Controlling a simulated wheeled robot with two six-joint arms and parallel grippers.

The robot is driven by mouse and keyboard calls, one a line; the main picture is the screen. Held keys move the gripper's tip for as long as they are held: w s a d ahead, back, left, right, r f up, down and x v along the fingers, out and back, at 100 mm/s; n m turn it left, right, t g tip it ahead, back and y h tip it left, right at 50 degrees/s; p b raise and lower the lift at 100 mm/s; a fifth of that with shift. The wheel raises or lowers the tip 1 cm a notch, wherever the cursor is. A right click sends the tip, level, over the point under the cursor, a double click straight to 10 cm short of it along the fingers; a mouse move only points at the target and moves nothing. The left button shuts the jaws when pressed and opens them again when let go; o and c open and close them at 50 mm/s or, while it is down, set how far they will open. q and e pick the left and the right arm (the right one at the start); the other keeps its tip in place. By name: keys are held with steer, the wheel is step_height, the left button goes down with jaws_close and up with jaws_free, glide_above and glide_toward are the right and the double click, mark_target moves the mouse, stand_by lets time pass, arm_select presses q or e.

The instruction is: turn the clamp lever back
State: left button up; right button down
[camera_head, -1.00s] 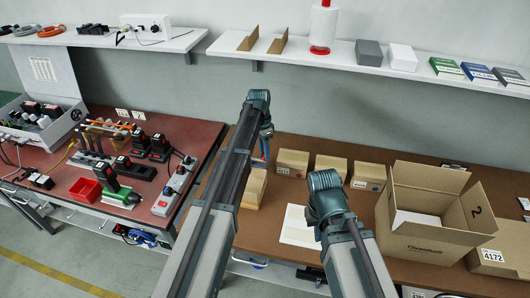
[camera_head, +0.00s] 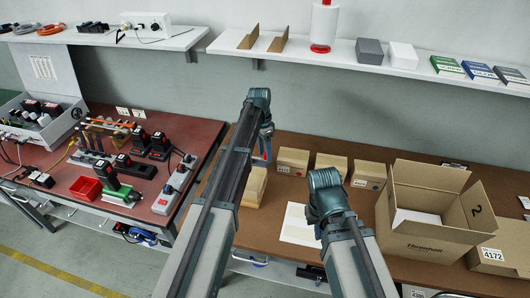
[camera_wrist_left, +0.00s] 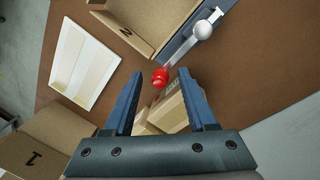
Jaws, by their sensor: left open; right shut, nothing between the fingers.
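The clamp lever shows only in the left wrist view: a silver arm with a round metal pivot (camera_wrist_left: 203,30) and a red knob (camera_wrist_left: 160,77) at its end. It sits by a dark blue-grey base (camera_wrist_left: 189,42). My left gripper (camera_wrist_left: 159,74) is open, and the red knob appears between its fingertips. I cannot tell whether a finger touches it. In the head view the left gripper (camera_head: 265,147) is mostly hidden behind its own arm, and the lever is not visible there. The right arm's wrist shows in the head view, but its fingers are hidden.
Small cardboard boxes (camera_head: 292,161) stand along the back of the brown bench (camera_head: 285,240). A large open carton (camera_head: 427,237) stands at right, with a white sheet (camera_head: 299,226) left of it. A red bench (camera_head: 120,205) with tools is at left. Shelves (camera_head: 335,54) hang above.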

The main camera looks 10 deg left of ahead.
arm_select(q)
steer(key=shift+r, duration=0.1)
step_height(320, 180, up, 13)
steer(key=w+a+p, duration=0.1)
steer(key=p, duration=1.2)
steer(key=shift+w+a+r+p, duration=0.2)
steer(key=shift+w+a+p, duration=0.05)
steer(key=shift+w+p, duration=0.1)
steer(key=s+d+f+n+b, duration=0.2)
steer(key=s+d, duration=0.2)
steer(key=s, duration=0.6)
steer(key=s+d+f+n+y+b, duration=0.1)
steer(key=s+d+n, duration=0.1)
steer(key=s, duration=0.8)
steer(key=s+d+f+n+t+y+b, duration=0.1)
steer(key=s+d, duration=0.4)
steer(key=s, duration=0.5)
steer(key=shift+s+d+f+n+b, duration=0.35)
steer(key=shift+s+f+n+b, duration=0.05)
steer(key=shift+f+b, duration=0.45)
